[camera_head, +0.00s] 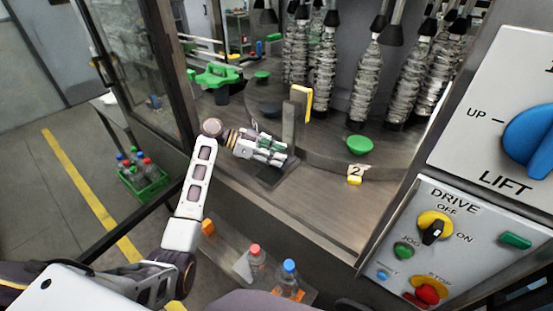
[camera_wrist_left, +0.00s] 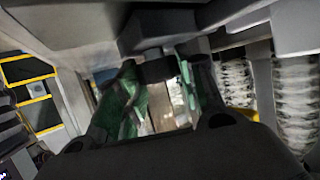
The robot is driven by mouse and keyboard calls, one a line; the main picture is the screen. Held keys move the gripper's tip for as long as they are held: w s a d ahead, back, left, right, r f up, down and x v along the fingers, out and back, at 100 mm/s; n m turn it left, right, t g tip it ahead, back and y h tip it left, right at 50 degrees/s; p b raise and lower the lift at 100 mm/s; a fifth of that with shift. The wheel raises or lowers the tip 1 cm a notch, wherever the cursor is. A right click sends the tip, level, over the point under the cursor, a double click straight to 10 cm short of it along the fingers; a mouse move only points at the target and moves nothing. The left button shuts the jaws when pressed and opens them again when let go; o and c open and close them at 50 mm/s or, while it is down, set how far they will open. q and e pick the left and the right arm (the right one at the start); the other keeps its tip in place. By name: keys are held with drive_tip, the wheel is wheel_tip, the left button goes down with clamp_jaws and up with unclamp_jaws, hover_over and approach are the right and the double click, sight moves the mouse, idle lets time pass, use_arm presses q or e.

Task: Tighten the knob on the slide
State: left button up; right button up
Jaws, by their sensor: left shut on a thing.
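My left gripper (camera_head: 279,155) reaches in from the left over the machine deck, its fingers against the foot of the upright grey slide post (camera_head: 289,125). In the left wrist view, a dark round knob (camera_wrist_left: 156,69) sits between the green-padded fingers. The gripper is shut on this knob. In the head view the fingers hide the knob. A yellow piece (camera_head: 304,97) is fixed near the top of the post. My right gripper is not in view.
Several wrapped bottles (camera_head: 368,85) hang behind the post. A green cup (camera_head: 360,145) and a yellow "2" tag (camera_head: 355,180) are to its right. The drive panel (camera_head: 465,245) stands at the right. A green bottle crate (camera_head: 147,182) is on the floor at left.

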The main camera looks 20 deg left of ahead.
use_arm(q)
drive_tip(key=shift+w+f+m+g+h+b, duration=0.1)
drive_tip(key=shift+w+m+g+h+b, duration=0.05)
drive_tip(key=shift+m+g+b, duration=0.7)
drive_tip(key=shift+w+m+g+h+b, duration=0.15)
drive_tip(key=shift+m+g+b, duration=0.4)
drive_tip(key=shift+g+b, duration=0.35)
drive_tip(key=shift+m+g+b, duration=0.25)
drive_tip(key=shift+m+b, duration=0.15)
drive_tip(key=shift+b, duration=0.25)
drive_tip(key=shift+w+m+g+b, duration=0.1)
drive_tip(key=shift+m+g+b, duration=0.7)
drive_tip(key=shift+g+b, duration=0.2)
drive_tip(key=shift+m+g, duration=0.3)
drive_tip(key=shift+b, duration=0.45)
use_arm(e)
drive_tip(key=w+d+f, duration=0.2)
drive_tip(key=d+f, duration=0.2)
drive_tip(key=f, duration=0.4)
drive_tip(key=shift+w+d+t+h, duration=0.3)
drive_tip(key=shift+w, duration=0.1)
use_arm(q)
drive_tip(key=shift+m+g, duration=0.3)
drive_tip(key=shift+g, duration=0.1)
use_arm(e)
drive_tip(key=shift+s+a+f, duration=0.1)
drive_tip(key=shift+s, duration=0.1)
